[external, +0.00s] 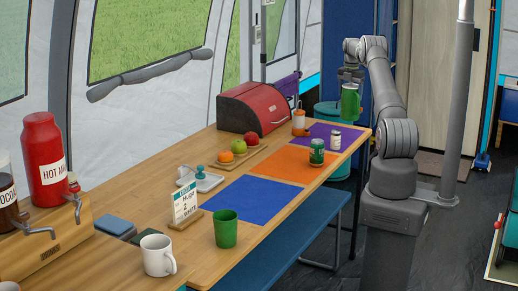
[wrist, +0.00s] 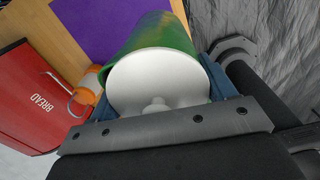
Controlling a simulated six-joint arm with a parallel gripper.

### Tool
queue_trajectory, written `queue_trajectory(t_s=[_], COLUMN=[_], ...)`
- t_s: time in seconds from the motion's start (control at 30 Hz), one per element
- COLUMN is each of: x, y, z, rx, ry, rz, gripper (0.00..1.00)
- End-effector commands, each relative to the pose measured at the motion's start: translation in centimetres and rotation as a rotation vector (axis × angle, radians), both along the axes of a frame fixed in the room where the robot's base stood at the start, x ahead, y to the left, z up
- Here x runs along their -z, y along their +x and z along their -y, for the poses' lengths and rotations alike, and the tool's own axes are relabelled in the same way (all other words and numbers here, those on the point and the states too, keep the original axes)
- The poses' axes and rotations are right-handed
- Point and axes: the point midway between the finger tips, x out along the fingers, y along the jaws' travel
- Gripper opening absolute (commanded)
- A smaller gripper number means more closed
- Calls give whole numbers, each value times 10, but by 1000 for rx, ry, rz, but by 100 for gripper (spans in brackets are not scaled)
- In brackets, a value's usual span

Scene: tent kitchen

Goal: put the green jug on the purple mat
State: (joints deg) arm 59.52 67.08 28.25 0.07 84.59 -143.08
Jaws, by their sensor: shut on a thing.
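The green jug (external: 350,102) is held in my gripper (external: 350,84), in the air near the far right corner of the table. In the wrist view the jug (wrist: 155,80) fills the space between the fingers, its white round top facing the camera. My gripper (wrist: 160,98) is shut on it. The purple mat (external: 320,129) lies at the far end of the table, below and to the left of the jug in the external view. The mat (wrist: 92,28) also shows behind the jug in the wrist view, partly hidden by it.
A small white jar (external: 335,141) stands at the purple mat's near part. An orange-and-white bottle (external: 299,121) is by its left edge. A green can (external: 317,152) stands on the orange mat (external: 285,163). A red bread box (external: 255,106) is to the left. A green cup (external: 226,229) stands nearer.

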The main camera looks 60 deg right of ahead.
Motion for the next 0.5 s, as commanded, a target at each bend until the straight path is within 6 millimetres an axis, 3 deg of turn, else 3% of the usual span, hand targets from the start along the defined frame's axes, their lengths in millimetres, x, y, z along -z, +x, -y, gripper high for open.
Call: queue_trajectory(t_s=[0.2,0.5], x=[30,50], y=[49,85], z=[-6,-9], rx=[-3,-1], ry=[-1,-1], rz=[0,1], gripper=[21,21])
